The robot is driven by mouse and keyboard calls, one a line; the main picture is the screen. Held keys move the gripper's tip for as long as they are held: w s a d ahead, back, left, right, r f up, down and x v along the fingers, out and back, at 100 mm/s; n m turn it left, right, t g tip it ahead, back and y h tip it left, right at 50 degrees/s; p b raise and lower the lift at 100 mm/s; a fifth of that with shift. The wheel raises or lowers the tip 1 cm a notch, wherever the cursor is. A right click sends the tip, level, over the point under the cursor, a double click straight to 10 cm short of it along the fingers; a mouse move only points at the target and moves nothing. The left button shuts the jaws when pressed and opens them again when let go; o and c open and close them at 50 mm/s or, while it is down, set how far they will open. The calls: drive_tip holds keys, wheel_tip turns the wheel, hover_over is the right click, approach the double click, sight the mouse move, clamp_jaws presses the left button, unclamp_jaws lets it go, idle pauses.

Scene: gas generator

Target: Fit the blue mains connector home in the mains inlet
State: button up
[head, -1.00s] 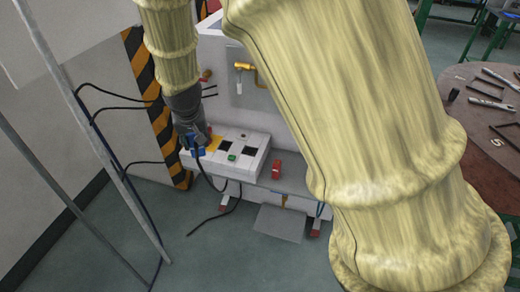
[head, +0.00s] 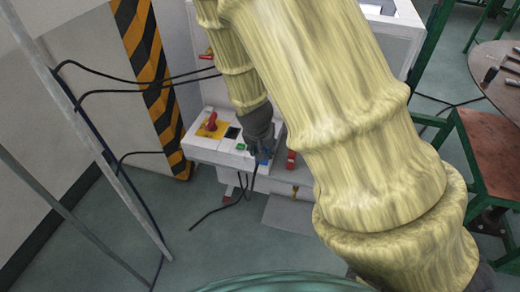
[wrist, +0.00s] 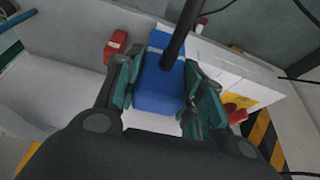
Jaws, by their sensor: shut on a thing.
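The blue mains connector (wrist: 158,88) is between the two fingers of my gripper (wrist: 160,85) in the wrist view, with a black cable running up from it. My gripper is shut on it. In the head view my gripper (head: 262,148) is at the right end of the white control box (head: 205,153), and only a bit of blue shows at its fingertips. The mains inlet cannot be made out; the gripper and connector may hide it. Whether the connector touches the box cannot be told.
The box carries a red rotary switch (head: 211,121) on a yellow plate and a green button (head: 241,146). A red block (head: 291,158) stands right of my gripper. A striped post (head: 150,80) and black cables are at the left. A round table (head: 500,70) is far right.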

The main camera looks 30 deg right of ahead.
drive_tip(key=shift+m, duration=0.4)
drive_tip(key=shift+w+d+f+p, duration=0.4)
drive_tip(key=shift+w+d+f, duration=0.8)
drive_tip(key=shift+w, duration=0.95)
drive_tip(key=shift+w+d+f+p, duration=0.35)
drive_tip(key=shift+w+d+f, duration=0.6)
drive_tip(key=shift+w+d, duration=0.85)
drive_tip(key=shift+w+d+f+p, duration=0.4)
drive_tip(key=shift+w+d+f, duration=0.65)
drive_tip(key=shift+w, duration=1.4)
drive_tip(key=o, duration=1.2)
drive_tip(key=shift+a+r, duration=0.1)
drive_tip(key=v, duration=1.2)
drive_tip(key=shift+b, duration=0.35)
